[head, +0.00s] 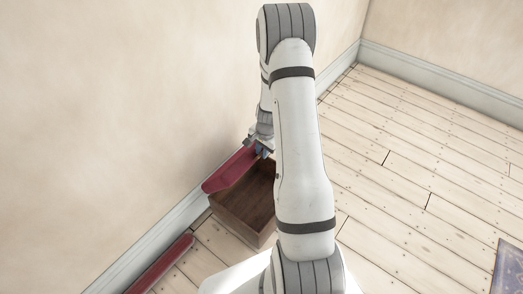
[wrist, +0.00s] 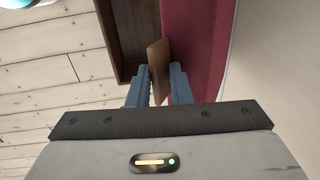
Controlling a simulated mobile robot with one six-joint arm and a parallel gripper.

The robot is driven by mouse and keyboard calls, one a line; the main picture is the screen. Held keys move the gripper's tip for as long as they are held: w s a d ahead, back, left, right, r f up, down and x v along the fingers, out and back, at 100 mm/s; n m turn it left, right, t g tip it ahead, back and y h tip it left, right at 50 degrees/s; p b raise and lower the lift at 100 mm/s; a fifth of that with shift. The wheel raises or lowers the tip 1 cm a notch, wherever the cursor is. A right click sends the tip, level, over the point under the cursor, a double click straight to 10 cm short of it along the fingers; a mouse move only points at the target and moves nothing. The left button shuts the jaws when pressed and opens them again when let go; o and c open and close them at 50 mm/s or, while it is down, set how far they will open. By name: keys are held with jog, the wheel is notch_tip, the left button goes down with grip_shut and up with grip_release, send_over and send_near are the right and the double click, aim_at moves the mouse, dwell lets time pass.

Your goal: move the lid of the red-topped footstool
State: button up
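The footstool is an open dark brown wooden box (head: 245,205) on the floor beside the wall; its empty inside shows in the head view. Its red lid (head: 230,170) is tilted up along the wall side of the box. My gripper (head: 263,152) is at the far end of the lid. In the wrist view the red face of the lid (wrist: 200,45) is at the right and the box (wrist: 122,35) at the left. A brown wooden edge of the lid lies between my two fingers (wrist: 159,88), which sit close against both sides. My arm hides part of the box.
Another long red piece (head: 165,262) lies by the baseboard at the lower left. The wall (head: 110,110) is close behind the lid. The plank floor (head: 410,150) to the right is clear, with a blue patterned rug (head: 509,268) at the lower right edge.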

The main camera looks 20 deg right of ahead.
jog(key=shift+o, duration=0.8)
jog(key=shift+w, duration=0.2)
jog(key=shift+w+r, duration=0.1)
jog(key=shift+r, duration=0.25)
jog(key=r+p, duration=0.1)
jog(key=r, duration=0.2)
jog(key=s+r, duration=0.1)
jog(key=r, duration=0.3)
jog(key=shift+s+d+p, duration=0.2)
jog(key=shift+p, duration=0.2)
